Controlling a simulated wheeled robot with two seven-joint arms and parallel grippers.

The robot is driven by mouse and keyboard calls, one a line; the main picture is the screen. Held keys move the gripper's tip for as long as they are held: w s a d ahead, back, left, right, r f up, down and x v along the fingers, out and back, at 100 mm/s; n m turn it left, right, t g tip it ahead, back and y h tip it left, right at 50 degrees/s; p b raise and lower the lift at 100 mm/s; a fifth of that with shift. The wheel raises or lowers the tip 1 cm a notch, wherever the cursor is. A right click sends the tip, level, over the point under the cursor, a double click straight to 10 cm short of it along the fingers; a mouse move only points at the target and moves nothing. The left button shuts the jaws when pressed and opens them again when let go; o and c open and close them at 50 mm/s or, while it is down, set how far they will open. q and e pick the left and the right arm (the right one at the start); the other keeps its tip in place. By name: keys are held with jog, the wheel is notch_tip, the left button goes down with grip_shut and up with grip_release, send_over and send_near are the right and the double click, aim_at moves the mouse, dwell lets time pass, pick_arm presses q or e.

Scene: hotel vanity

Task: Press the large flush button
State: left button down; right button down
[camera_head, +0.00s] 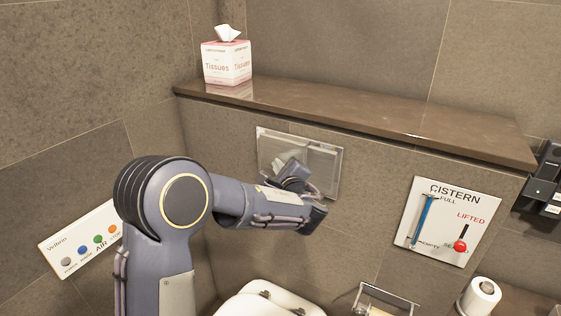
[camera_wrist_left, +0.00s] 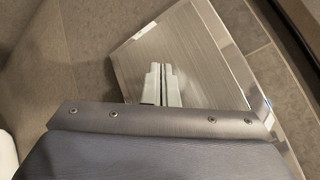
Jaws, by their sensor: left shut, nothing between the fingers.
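The shiny metal flush plate (camera_head: 327,163) is set in the tiled wall under the ledge. A vertical seam divides its face into a left and a right part in the head view. My left gripper (camera_head: 283,167) is in front of the left part and hides some of it. In the left wrist view, the plate (camera_wrist_left: 190,45) fills the middle as a brushed panel with a bright rim. The left gripper (camera_wrist_left: 160,72) is shut and empty there, its tips over the panel. I cannot tell whether they touch it. My right gripper is not in view.
A tissue box (camera_head: 227,62) stands on the brown ledge (camera_head: 400,113) above. A cistern gauge panel (camera_head: 449,221) is on the wall to the right. The white toilet (camera_head: 262,300) is below, with a paper roll (camera_head: 480,294) at lower right. A button panel (camera_head: 82,240) is on the left wall.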

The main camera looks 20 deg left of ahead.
pick_arm(q)
jog(key=shift+w, duration=0.3)
jog(key=shift+s, duration=0.1)
dwell(0.5)
jog(key=shift+s+f+b, duration=0.1)
jog(key=shift+s+b, duration=0.5)
jog(key=shift+b, duration=0.1)
jog(key=shift+s+a, duration=0.1)
jog(key=shift+s, duration=0.1)
jog(key=s, duration=0.1)
jog(key=s+b, duration=0.1)
jog(key=s, duration=0.1)
jog(key=s+b, duration=0.1)
jog(key=s, duration=0.1)
jog(key=shift+a, duration=0.35)
